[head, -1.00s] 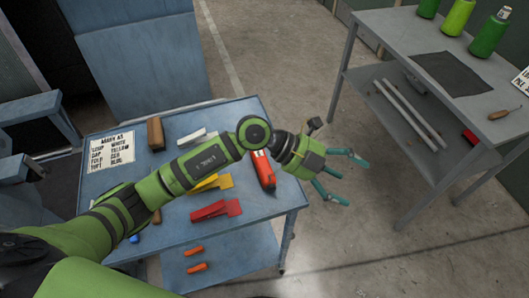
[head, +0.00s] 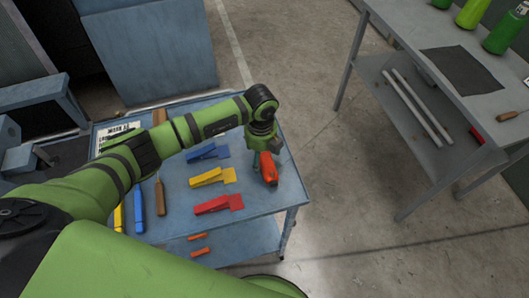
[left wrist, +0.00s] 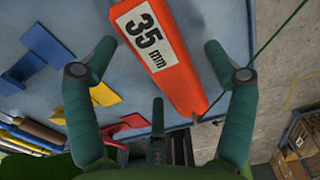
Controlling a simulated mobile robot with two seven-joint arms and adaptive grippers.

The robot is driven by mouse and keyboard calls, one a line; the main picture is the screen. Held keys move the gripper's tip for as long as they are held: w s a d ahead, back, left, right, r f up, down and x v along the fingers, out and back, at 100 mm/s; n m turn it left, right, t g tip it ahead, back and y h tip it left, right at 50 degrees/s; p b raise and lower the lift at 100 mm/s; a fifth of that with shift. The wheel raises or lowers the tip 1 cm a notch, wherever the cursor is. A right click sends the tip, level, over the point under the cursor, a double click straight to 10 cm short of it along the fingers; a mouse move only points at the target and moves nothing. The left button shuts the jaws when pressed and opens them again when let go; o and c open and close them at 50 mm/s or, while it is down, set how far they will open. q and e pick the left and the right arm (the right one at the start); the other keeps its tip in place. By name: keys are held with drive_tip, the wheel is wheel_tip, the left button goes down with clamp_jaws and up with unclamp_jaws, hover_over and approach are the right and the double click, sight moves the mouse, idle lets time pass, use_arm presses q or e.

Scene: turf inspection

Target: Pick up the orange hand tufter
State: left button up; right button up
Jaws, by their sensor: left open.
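The orange hand tufter (head: 268,168), a long block with a white "35 mm" label, lies near the right edge of the blue cart top (head: 262,205). My left gripper (head: 262,152) points down just above it and partly hides its far end. In the left wrist view the tufter (left wrist: 180,75) runs between the spread fingers of my left gripper (left wrist: 157,60), which is open and holds nothing. Its upper end is cut off by the frame edge. My right gripper is not in view.
Red (head: 220,204), yellow (head: 213,177) and blue (head: 207,152) pieces lie left of the tufter. Several long-handled tools (head: 138,208) lie farther left. Two small orange pieces (head: 199,244) sit on the lower shelf. A grey table (head: 450,75) stands right across open floor.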

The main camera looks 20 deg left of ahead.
use_arm(q)
drive_tip(key=shift+f, duration=0.5)
drive_tip(key=shift+c, duration=0.4)
drive_tip(key=c, duration=1.4)
drive_tip(key=shift+r, duration=0.1)
